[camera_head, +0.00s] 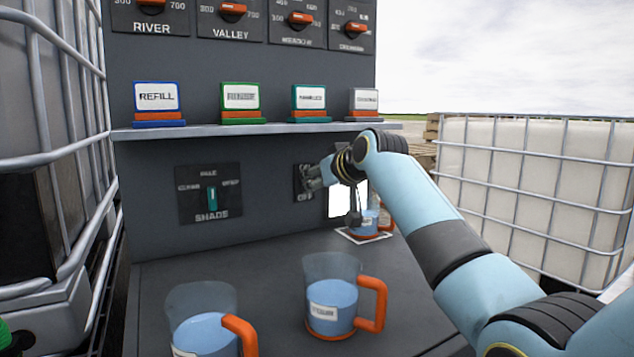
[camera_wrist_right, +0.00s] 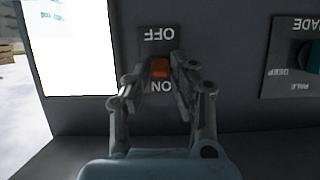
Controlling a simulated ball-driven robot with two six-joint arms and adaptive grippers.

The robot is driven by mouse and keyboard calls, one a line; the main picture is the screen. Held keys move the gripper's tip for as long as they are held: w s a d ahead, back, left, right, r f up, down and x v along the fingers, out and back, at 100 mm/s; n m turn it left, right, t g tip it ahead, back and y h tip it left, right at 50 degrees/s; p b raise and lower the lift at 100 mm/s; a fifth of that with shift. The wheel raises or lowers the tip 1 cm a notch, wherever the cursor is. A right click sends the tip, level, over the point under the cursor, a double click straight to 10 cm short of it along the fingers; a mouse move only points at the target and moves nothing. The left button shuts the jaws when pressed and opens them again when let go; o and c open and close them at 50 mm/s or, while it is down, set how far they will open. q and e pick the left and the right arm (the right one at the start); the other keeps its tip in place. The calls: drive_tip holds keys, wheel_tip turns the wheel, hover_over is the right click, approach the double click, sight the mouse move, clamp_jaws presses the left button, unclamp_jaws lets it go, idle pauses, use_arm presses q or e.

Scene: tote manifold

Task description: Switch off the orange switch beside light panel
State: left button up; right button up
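The orange switch (camera_wrist_right: 160,68) shows in the right wrist view on a dark plate with OFF and ON labels, which appear upside down there. My right gripper (camera_wrist_right: 163,62) has its two fingers on either side of the switch, with a gap between them; I cannot tell whether they touch it. In the head view my right gripper (camera_head: 308,178) is at the switch plate (camera_head: 305,197) and hides the switch. The lit white light panel (camera_head: 337,199) is beside it, partly behind my right arm; it also shows in the right wrist view (camera_wrist_right: 70,45). My left gripper is not in view.
A SHADE dial (camera_head: 211,193) is left of the switch. Two clear jugs with orange handles (camera_head: 331,295) (camera_head: 203,320) stand on the counter, and another (camera_head: 366,222) is behind my arm. A shelf (camera_head: 240,129) with several signs is above. Caged totes flank the panel.

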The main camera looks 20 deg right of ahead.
clamp_jaws()
drive_tip(key=f+t+b, duration=0.1)
drive_tip(key=t+b, duration=0.1)
drive_tip(key=b, duration=0.1)
drive_tip(key=shift+s+f+t+y, duration=0.1)
drive_tip(key=shift+t+y, duration=0.2)
drive_tip(key=shift+o, duration=2.4)
unclamp_jaws()
drive_tip(key=v, duration=1.2)
